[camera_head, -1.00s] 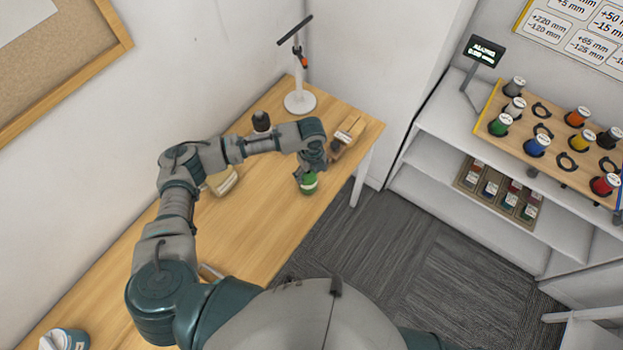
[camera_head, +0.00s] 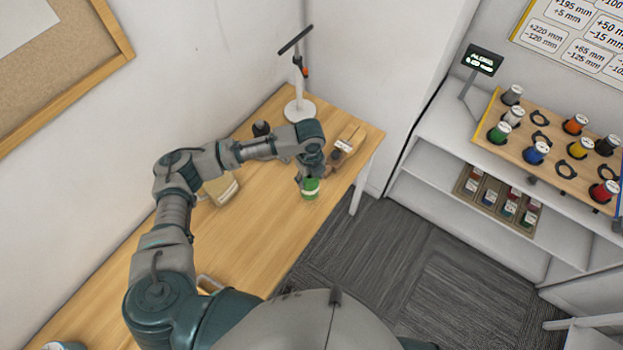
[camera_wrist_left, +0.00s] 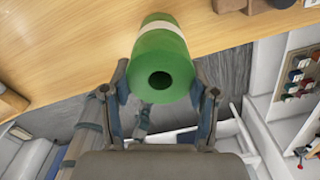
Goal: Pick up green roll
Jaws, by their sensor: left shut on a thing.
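The green roll (camera_head: 310,189), with a pale band round it, is by the front edge of the wooden table. My left gripper (camera_head: 310,178) is at the roll and shut on it. In the left wrist view the green roll (camera_wrist_left: 163,62) is between the two fingers of my left gripper (camera_wrist_left: 160,92), its end with the dark round hole facing the camera. Whether the roll touches the tabletop is not clear. My right gripper is not in view.
The wooden table (camera_head: 130,270) runs along the wall. A stand with a white base (camera_head: 298,110), a dark bottle (camera_head: 261,129) and a wooden block tool (camera_head: 347,140) are near. Coloured spools, one green (camera_head: 499,132), stand on a board on the white shelf (camera_head: 450,130).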

